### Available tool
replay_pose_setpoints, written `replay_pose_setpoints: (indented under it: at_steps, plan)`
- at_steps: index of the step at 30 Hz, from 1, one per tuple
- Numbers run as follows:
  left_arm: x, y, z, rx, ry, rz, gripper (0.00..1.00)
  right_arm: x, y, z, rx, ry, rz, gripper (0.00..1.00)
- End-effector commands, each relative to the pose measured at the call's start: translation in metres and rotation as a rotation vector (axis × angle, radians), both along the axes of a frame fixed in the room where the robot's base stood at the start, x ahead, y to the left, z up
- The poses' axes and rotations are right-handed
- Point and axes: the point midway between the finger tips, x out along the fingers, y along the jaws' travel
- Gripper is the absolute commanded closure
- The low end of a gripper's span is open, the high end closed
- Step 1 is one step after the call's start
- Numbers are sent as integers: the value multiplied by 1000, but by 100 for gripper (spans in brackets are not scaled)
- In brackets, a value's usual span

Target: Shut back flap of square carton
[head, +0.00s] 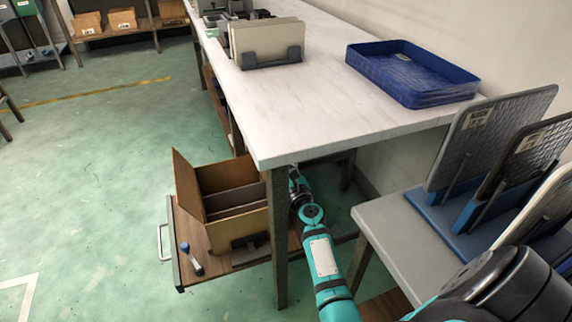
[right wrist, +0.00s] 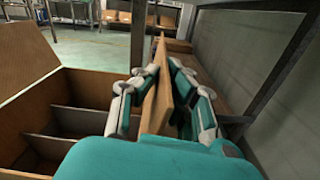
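The square carton (head: 238,226) is open on a wooden pull-out board under the table corner, with dividers inside. One flap (head: 187,187) stands up at its left in the head view. In the right wrist view the carton (right wrist: 75,88) is at left, and a brown upright flap panel (right wrist: 157,100) stands between the fingers of my right gripper (right wrist: 162,72). The fingers are apart, one on each side of the panel; firm contact is not clear. In the head view the table leg partly hides the carton's right side and my right gripper. My left gripper is out of view.
The table (head: 310,100) and its leg (head: 278,240) stand close to my right arm. A grey side table (head: 400,240) with upright panels is at right. A blue tray (head: 412,75) sits on the table. A blue-tipped tool (head: 190,258) lies left of the carton.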

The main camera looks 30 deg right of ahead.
Motion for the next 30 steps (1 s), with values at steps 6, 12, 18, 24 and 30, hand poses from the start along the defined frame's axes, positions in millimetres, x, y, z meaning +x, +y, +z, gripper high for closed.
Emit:
replay_pose_setpoints:
  at_steps: [6,12,18,24,30]
  plan:
    - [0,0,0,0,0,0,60,0,0,0,0,0,0,100]
    - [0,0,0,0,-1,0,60,0,-1,0,1,0,-1,73]
    - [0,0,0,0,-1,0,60,0,-1,0,2,0,-1,73]
    - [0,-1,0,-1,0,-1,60,-15,3,-1,2,0,-2,73]
    - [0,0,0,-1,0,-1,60,-49,11,-1,2,1,-2,73]
